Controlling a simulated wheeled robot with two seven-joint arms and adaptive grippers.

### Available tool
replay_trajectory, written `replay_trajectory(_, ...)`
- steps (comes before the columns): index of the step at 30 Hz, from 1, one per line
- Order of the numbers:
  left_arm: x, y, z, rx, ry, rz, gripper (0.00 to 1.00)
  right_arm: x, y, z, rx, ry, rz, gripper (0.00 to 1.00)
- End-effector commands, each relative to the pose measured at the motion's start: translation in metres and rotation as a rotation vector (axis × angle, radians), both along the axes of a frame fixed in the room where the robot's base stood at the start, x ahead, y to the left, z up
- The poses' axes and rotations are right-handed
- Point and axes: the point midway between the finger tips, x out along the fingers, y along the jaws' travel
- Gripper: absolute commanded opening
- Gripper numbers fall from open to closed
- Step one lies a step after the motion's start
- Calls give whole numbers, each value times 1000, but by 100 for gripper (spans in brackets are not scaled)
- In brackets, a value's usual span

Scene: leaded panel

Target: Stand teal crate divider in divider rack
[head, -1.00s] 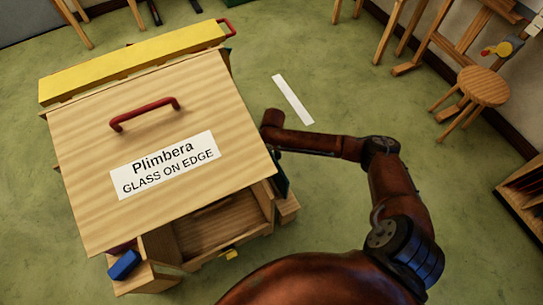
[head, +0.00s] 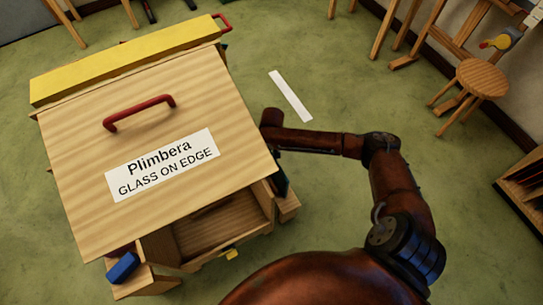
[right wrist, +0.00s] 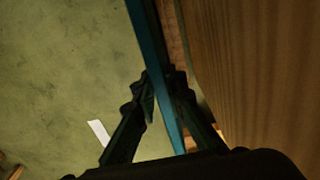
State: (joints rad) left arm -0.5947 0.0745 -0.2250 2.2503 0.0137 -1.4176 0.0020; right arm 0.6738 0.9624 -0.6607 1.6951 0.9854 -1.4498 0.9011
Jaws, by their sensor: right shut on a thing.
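The teal crate divider (right wrist: 158,60) is a thin panel running lengthwise through the right wrist view, seen nearly edge-on. My right gripper (right wrist: 160,84) is shut on it, one dark finger on each side. A wooden face (right wrist: 260,70) is close to its right. In the head view only a dark teal sliver (head: 281,182) shows beside the wooden case (head: 80,165), and the case lid hides the right gripper. I cannot tell whether the divider touches the case. My left gripper is not in view. I cannot make out the divider rack for certain.
The case has a sloping lid labelled "Plimbera GLASS ON EDGE", a red handle (head: 140,112) and a yellow bar (head: 120,62). A blue block (head: 123,267) is at its front left. A slotted wooden unit (head: 525,190) and stool (head: 481,78) are at right.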

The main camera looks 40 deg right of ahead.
Motion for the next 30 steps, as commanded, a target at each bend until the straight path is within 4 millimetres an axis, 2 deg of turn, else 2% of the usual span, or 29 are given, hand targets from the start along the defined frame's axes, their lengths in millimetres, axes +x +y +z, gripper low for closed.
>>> replay_trajectory(20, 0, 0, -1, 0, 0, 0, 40, 1, 0, -9, 0, -2, -1, 0)
replay_trajectory(21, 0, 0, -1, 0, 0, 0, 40, 1, 0, -9, 0, -2, -1, 12)
replay_trajectory(30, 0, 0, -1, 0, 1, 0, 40, 0, 0, -9, 0, -1, 0, 31)
